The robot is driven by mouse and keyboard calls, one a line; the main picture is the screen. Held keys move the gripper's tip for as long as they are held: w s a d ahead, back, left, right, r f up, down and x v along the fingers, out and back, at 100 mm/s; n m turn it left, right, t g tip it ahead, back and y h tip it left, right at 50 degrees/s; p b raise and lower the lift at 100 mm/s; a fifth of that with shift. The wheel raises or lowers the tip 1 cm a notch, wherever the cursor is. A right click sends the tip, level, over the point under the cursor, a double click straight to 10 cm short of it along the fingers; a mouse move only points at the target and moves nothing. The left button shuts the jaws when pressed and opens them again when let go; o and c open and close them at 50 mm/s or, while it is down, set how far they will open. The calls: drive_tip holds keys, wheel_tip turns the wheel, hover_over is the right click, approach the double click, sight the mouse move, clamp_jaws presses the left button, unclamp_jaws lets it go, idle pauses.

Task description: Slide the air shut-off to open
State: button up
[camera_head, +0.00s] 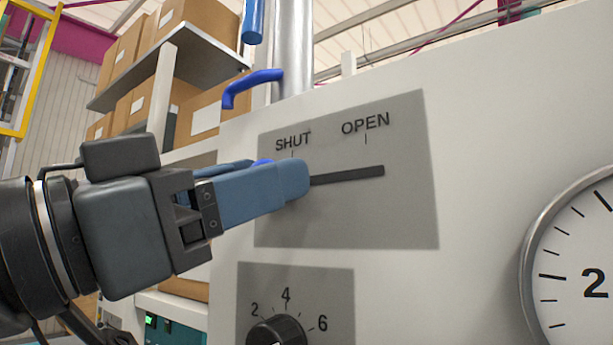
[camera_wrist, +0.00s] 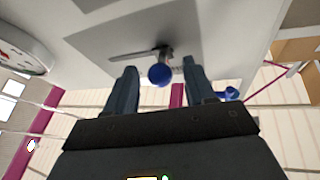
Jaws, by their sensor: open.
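The air shut-off is a slider with a round blue knob on a grey plate (camera_head: 400,215) marked SHUT and OPEN. Its dark slot (camera_head: 350,176) runs from near SHUT to below OPEN. In the head view only a bit of the blue knob (camera_head: 264,162) shows behind my gripper (camera_head: 290,180), at the SHUT end. In the wrist view the knob (camera_wrist: 160,74) on its metal stem lies between the two open fingers of my gripper (camera_wrist: 160,80), with gaps visible on both sides. The slot is empty toward OPEN.
A numbered rotary dial (camera_head: 277,330) sits below the plate. A large round gauge (camera_head: 590,265) is at the right. A blue lever handle (camera_head: 252,86) on a pipe is above the plate. Shelves with cardboard boxes (camera_head: 190,20) stand behind at the left.

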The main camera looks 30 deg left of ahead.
clamp_jaws()
idle(0.5)
